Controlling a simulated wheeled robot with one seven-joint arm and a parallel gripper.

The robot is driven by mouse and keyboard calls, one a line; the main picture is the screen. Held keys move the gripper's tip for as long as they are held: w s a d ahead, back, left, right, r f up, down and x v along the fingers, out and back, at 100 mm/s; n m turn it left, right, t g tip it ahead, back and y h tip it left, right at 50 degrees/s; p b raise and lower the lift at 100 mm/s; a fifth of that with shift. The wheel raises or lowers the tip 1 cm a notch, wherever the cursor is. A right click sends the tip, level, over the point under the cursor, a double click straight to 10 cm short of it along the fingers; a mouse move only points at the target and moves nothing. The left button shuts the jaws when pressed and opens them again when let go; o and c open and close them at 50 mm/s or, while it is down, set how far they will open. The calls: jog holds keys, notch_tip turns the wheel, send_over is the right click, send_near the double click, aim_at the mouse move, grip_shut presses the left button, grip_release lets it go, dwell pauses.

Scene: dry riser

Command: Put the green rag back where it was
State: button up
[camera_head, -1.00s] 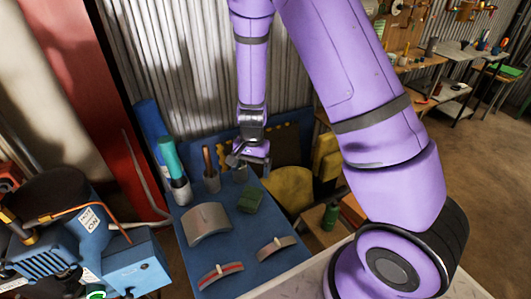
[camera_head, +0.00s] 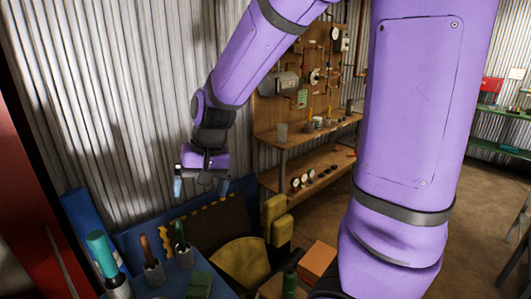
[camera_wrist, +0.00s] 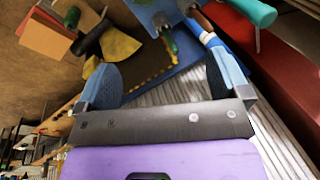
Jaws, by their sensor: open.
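A small green folded, block-like thing, which looks like the green rag (camera_head: 200,285), lies on the blue bench top (camera_head: 172,279) at the bottom of the head view. It is partly cut off by the frame edge. My gripper (camera_head: 201,187) is open and empty, raised in front of the corrugated wall, well above and behind the rag. In the wrist view my gripper (camera_wrist: 165,80) has its two blue fingers spread wide with nothing between them. I cannot make out the rag clearly in the wrist view.
Upright holders carry a green-handled tool (camera_head: 179,230), a brown-handled tool (camera_head: 145,247) and a teal-handled tool (camera_head: 102,252). A yellow chair (camera_head: 240,262) and an orange box (camera_head: 318,259) stand right of the bench. A wooden workbench (camera_head: 300,135) is farther back.

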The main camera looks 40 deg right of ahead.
jog(key=s+d+r+n+t+h, duration=0.1)
jog(key=s+d+r+n, duration=0.1)
jog(key=s+r, duration=0.4)
jog(key=s+d+r+n+t+h, duration=0.1)
jog(key=s+d+r+n+t, duration=0.1)
jog(key=s+r, duration=0.4)
jog(key=s, duration=0.4)
jog(key=shift+s+r, duration=0.2)
jog(key=shift+s, duration=0.15)
jog(key=shift+d, duration=0.1)
